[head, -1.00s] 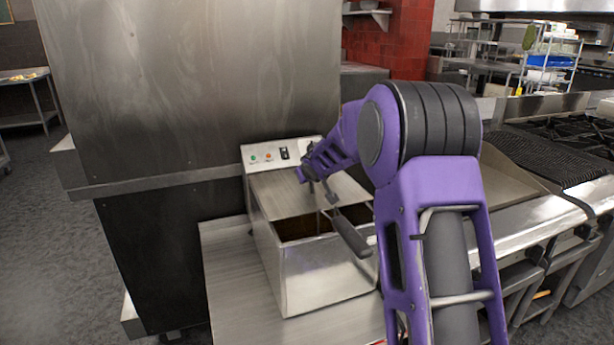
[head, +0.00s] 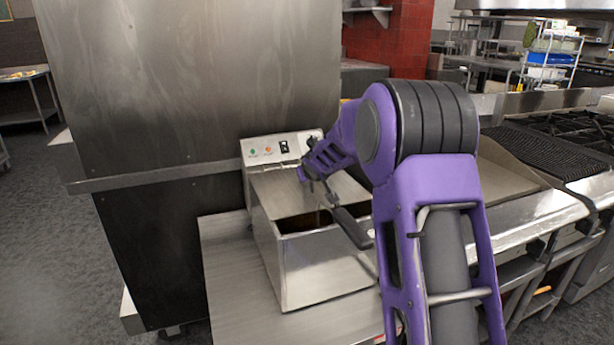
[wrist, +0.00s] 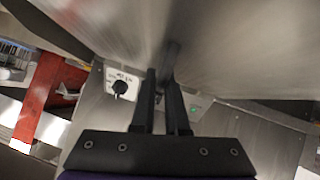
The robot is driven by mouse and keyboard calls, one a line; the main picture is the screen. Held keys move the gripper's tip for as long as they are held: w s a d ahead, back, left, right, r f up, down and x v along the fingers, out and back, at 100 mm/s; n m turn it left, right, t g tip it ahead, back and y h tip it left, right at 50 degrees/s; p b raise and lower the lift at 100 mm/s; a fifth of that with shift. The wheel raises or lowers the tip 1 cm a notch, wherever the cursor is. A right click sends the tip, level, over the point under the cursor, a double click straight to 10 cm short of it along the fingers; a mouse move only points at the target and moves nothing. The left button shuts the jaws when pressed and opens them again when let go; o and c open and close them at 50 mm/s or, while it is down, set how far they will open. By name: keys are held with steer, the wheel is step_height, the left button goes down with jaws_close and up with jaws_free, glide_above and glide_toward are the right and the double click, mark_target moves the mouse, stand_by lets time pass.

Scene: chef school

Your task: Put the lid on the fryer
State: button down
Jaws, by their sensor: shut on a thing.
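The fryer (head: 322,280) is a steel box on a metal counter, with a sloped control panel (head: 270,150) at its back. Its front part shows a dark open gap. The lid (head: 285,192) is a flat steel plate over the back part of the fryer; whether it rests or hovers is unclear. My gripper (head: 318,187) is above the lid. In the wrist view my gripper (wrist: 165,82) is shut on the lid's dark handle (wrist: 172,55), with the lid (wrist: 235,40) filling the top. My arm hides the fryer's right side.
A black handle (head: 352,227) sticks out over the fryer's front opening. A tall steel cabinet (head: 190,90) stands behind and left. A griddle (head: 505,180) and a stove (head: 570,135) are to the right. Bare counter (head: 235,275) lies left of the fryer.

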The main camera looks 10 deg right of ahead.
steer(key=shift+f, duration=0.15)
steer(key=c, duration=0.9)
jaws_free()
steer(key=shift+o, duration=0.3)
steer(key=shift+f, duration=0.15)
steer(key=shift+s, duration=0.1)
